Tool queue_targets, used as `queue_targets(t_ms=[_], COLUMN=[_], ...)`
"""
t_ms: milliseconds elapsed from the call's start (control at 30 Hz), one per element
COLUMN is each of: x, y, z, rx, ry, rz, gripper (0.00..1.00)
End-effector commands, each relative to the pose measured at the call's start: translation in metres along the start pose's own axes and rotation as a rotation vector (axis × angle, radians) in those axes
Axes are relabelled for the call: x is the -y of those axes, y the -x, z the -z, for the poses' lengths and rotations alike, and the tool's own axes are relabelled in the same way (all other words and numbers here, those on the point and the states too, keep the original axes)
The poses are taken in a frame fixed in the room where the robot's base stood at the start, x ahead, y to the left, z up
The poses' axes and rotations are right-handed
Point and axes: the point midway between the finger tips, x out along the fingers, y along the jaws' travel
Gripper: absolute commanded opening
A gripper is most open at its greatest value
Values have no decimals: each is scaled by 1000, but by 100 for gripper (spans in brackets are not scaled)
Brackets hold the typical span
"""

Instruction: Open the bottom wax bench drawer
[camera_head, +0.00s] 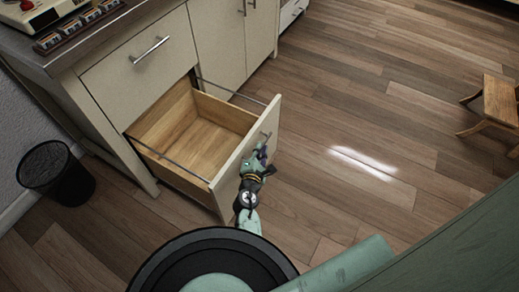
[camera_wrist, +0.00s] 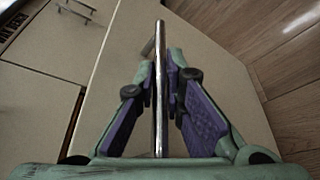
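The bottom wax bench drawer (camera_head: 228,182) is pulled well out of the cabinet in the head view. Its wooden inside is bare and empty. Its metal bar handle (camera_wrist: 160,35) runs up the middle of the wrist view. In the head view the handle is mostly hidden by my gripper.
A shut drawer with a bar handle (camera_head: 150,49) is above the open one. A black waste bin (camera_head: 57,175) stands at the left. A wooden chair (camera_head: 498,101) is at the far right. Wood floor (camera_head: 340,110) right of the drawer is clear.

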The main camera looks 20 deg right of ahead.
Motion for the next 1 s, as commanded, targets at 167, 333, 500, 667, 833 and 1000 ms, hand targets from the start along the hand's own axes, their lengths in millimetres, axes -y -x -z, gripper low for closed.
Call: queue_targets(t_ms=[167, 333, 500, 667, 833, 1000], x=[0, 0, 0, -4, -19, -49], y=[-1, 0, 0, 1, 5, 11], z=[-2, -1, 0, -2, -11, -27], rx=[3, 1, 0, 1, 1, 0], ry=[-1, 0, 0, -2, -1, -3], rz=[1, 0, 0, -2, -3, -11], gripper=[22, 30, 30, 30, 30, 30])
